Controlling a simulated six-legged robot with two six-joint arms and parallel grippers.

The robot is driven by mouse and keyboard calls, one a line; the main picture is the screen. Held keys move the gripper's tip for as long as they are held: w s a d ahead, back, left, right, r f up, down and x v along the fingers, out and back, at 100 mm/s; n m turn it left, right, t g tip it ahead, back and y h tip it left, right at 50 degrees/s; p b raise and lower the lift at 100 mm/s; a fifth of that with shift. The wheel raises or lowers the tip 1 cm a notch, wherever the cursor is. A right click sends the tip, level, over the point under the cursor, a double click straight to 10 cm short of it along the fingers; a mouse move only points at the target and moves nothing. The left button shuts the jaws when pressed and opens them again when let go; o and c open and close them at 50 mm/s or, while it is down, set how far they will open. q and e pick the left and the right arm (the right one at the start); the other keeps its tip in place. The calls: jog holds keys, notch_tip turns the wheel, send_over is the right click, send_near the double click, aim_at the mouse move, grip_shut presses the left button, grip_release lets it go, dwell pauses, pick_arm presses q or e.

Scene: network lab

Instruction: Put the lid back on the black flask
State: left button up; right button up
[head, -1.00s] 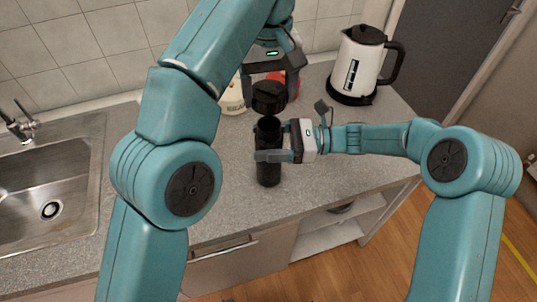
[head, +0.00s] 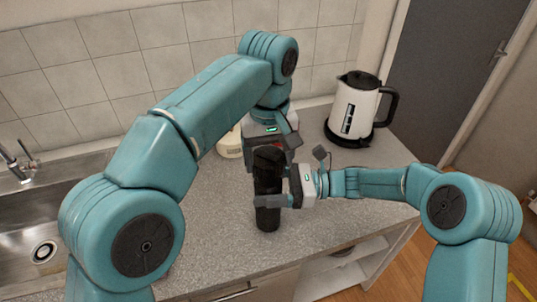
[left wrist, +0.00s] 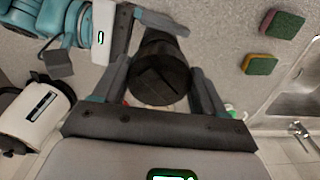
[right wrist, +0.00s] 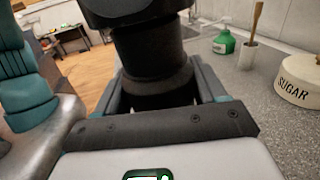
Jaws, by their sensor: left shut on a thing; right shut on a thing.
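The black flask (head: 268,215) stands upright on the grey counter. My right gripper (head: 285,200) is shut on its body from the right; the flask also shows between the fingers in the right wrist view (right wrist: 155,80). My left gripper (head: 270,150) is shut on the black lid (head: 268,160), at the top of the flask. The lid's top face shows between the fingers in the left wrist view (left wrist: 160,80). Lid and flask look in line, with no clear gap in the head view. I cannot tell whether the lid is fully seated.
A white kettle (head: 355,108) stands at the back right. A cream sugar jar (right wrist: 300,80) and a green bottle (right wrist: 224,42) are on the counter. Two sponges (left wrist: 284,25) (left wrist: 260,64) lie near the sink (head: 35,235). The counter in front of the flask is clear.

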pick_arm(q)
jog(key=shift+f, duration=0.1)
jog(key=shift+f, duration=0.8)
jog(key=shift+f, duration=0.55)
